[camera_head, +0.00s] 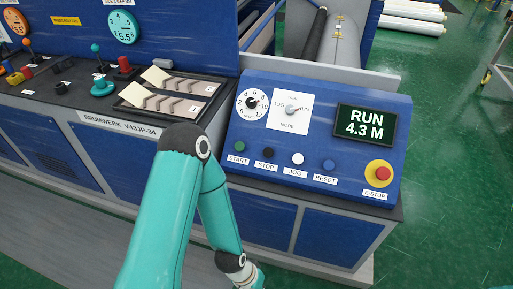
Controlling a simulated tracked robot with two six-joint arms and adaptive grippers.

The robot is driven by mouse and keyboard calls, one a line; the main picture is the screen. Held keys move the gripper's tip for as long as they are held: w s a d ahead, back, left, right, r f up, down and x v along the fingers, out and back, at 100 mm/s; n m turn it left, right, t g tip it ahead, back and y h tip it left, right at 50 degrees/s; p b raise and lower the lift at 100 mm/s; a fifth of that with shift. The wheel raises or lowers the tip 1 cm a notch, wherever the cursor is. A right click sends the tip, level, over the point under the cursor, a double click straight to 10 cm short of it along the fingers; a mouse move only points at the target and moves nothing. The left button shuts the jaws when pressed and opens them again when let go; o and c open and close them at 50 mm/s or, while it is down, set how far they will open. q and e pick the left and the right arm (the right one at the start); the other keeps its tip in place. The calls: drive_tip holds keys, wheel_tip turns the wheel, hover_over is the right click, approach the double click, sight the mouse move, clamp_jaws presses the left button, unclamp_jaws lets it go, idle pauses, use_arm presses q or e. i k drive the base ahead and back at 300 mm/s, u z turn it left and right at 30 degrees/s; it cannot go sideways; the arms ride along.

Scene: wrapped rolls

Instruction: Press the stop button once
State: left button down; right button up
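The stop button (268,153) is a small black round button on the sloped blue control panel (330,110), just above its white STOP label (264,166). It stands clear, with nothing over it. One of my teal arms rises from the bottom edge, bends at an elbow left of the panel and runs back down to a wrist at the bottom edge. The wrist is below and in front of the panel, apart from the button. Neither gripper shows in the picture. The display (364,122) reads RUN 4.3 M.
Beside the stop button are a green START button (240,146), a white JOG button (298,158) and a blue RESET button (329,165). A red E-STOP (382,173) sits at the panel's right. Dials are above. A lever console (90,85) is at left.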

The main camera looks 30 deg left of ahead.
sight(268, 152)
drive_tip(key=u, duration=0.25)
drive_tip(key=i, duration=0.9)
drive_tip(key=z, duration=0.45)
